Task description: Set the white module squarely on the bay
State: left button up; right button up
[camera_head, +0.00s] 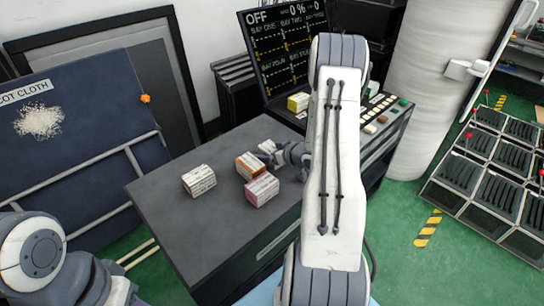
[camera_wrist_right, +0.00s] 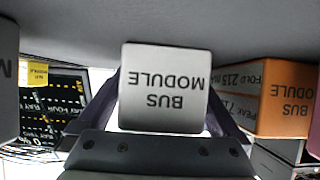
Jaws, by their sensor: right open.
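In the right wrist view a pale grey-white module (camera_wrist_right: 165,88) marked BUS MODULE, its lettering upside down, fills the middle. My open right gripper (camera_wrist_right: 164,104) has a dark finger on each side of it; whether either touches is unclear. In the head view my right gripper (camera_head: 276,152) is at the dark bench, partly hidden by my right arm, with a small whitish block (camera_head: 267,147) at its tip. The bay display (camera_head: 285,38) reads OFF and 0%. The bay deck (camera_head: 383,115) is partly hidden behind my arm. My left gripper is out of view.
A yellow module (camera_head: 298,102) sits by the display. The bench's front left is clear.

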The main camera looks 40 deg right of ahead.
grip_shut()
dwell(0.3)
